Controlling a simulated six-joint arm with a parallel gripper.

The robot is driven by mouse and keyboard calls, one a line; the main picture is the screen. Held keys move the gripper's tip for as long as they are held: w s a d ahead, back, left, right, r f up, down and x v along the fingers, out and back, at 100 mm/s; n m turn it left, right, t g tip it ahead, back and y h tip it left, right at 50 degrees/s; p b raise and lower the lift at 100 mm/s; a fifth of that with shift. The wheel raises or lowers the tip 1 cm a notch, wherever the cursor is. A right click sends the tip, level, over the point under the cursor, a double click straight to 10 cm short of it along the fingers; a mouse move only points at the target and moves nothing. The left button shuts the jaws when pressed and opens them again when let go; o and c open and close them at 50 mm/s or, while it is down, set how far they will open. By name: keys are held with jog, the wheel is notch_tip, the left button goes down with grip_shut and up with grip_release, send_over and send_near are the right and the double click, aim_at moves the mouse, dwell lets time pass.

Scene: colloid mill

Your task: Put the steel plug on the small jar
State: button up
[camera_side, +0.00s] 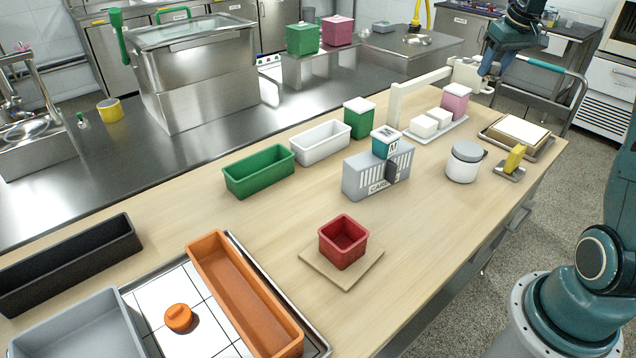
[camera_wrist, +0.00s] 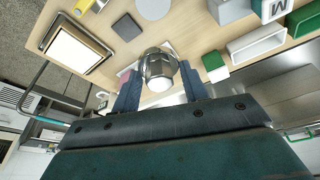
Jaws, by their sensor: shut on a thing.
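My gripper (camera_wrist: 160,84) is shut on the steel plug (camera_wrist: 158,66), a shiny round metal piece with a pale end face, held between the two blue fingers in the wrist view. In the side view my gripper (camera_side: 484,76) is at the upper right, above the far end of the wooden bench and close to the end of a white arch. The plug is hard to make out there. A white jar with a grey upper part (camera_side: 465,161), which looks like the small jar, stands upright on the bench, apart from my gripper. It is partly cut off in the wrist view (camera_wrist: 153,8).
The white arch (camera_side: 420,82) rises by a tray with white blocks (camera_side: 424,126) and a pink canister (camera_side: 455,101). A grey building-like box (camera_side: 363,178) stands left.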

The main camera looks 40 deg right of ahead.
send_over(466, 146)
jog(key=s, duration=0.1)
jog(key=f, duration=1.5)
jog(key=shift+a+f, duration=0.2)
jog(key=shift+f, duration=0.2)
jog(key=shift+f, duration=0.1)
jog(key=shift+f, duration=2)
jog(key=shift+f, duration=0.15)
jog(key=o, duration=1)
jog(key=shift+o, duration=0.2)
jog(key=v, duration=1.2)
